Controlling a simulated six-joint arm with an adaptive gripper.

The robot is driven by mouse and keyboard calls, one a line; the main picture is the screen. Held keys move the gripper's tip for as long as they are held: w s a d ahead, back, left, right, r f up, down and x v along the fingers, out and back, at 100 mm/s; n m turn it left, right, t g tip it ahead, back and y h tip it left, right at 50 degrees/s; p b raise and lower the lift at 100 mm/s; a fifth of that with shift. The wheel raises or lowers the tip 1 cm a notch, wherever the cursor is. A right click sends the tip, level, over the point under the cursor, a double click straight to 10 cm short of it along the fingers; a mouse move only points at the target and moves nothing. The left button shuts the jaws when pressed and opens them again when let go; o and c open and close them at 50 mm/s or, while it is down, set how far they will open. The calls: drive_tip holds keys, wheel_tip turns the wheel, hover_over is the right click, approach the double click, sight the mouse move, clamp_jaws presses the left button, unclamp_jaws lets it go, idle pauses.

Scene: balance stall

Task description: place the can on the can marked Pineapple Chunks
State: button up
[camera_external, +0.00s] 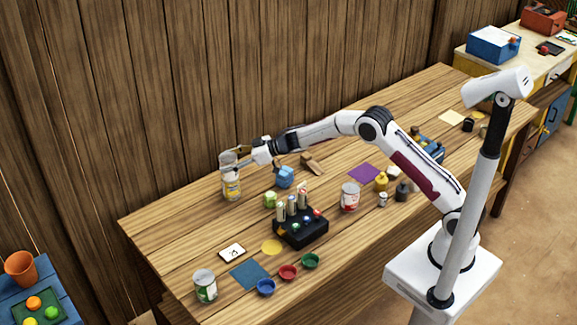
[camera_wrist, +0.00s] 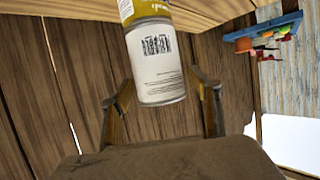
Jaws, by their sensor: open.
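A pale can (camera_external: 228,160) stands on top of a yellow-and-white can (camera_external: 231,188) near the table's back edge, at the left. The two look stacked and touching, roughly in line. My gripper (camera_external: 240,160) is at the upper can, coming from the right. In the wrist view the picture is turned over: the upper can (camera_wrist: 156,65) shows a white label with a barcode, and the yellow can (camera_wrist: 146,10) shows beyond it. My fingers (camera_wrist: 163,92) are open on either side of the upper can, with gaps visible. I cannot read the yellow can's name.
A red-and-white can (camera_external: 349,197) and a green can (camera_external: 205,286) stand apart. The wooden wall is close behind.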

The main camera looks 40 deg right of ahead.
drive_tip(key=v, duration=1.1)
drive_tip(key=shift+s+d, duration=0.25)
idle(0.8)
drive_tip(key=s+d+r+m+t+h, duration=0.3)
drive_tip(key=d+r+h, duration=0.2)
drive_tip(key=d+r, duration=0.65)
drive_tip(key=s+d+r+m+g+h, duration=0.1)
drive_tip(key=s+d+r+m+h, duration=0.3)
drive_tip(key=s+d, duration=0.65)
drive_tip(key=s+d+m+g+h, duration=0.1)
drive_tip(key=s+d+g+h, duration=0.2)
drive_tip(key=s, duration=1.4)
drive_tip(key=s+f+g+y, duration=0.1)
drive_tip(key=s+f, duration=0.1)
drive_tip(key=s, duration=0.7)
drive_tip(key=s+f+m+g+y, duration=0.1)
drive_tip(key=s+f, duration=0.2)
drive_tip(key=s, duration=0.6)
drive_tip(key=shift+a+f+g+y, duration=0.3)
drive_tip(key=shift+a+f+g, duration=0.05)
drive_tip(key=shift+a+g, duration=0.05)
drive_tip(key=shift+o, duration=0.5)
drive_tip(key=shift+s, duration=0.15)
